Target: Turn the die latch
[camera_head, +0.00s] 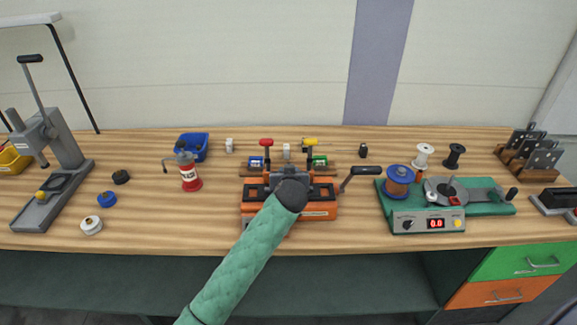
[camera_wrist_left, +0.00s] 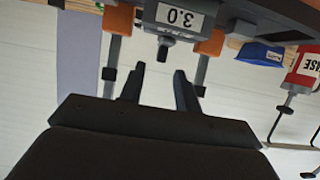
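In the left wrist view my left gripper (camera_wrist_left: 160,71) is open and empty. Just beyond its fingertips is a small dark knob (camera_wrist_left: 165,48) on a grey block (camera_wrist_left: 178,18) labelled 3.0, shown upside down. I cannot tell for sure whether this knob is the die latch. A gap shows between knob and fingers. My right gripper is not in view.
A crank handle (camera_head: 360,178) sticks out on the machine's right. A green winder (camera_head: 445,205) stands further right. A red grease can (camera_head: 188,176) and blue bin (camera_head: 192,147) stand left. A grey lever press (camera_head: 55,165) is at far left. Bare bench lies between can and machine.

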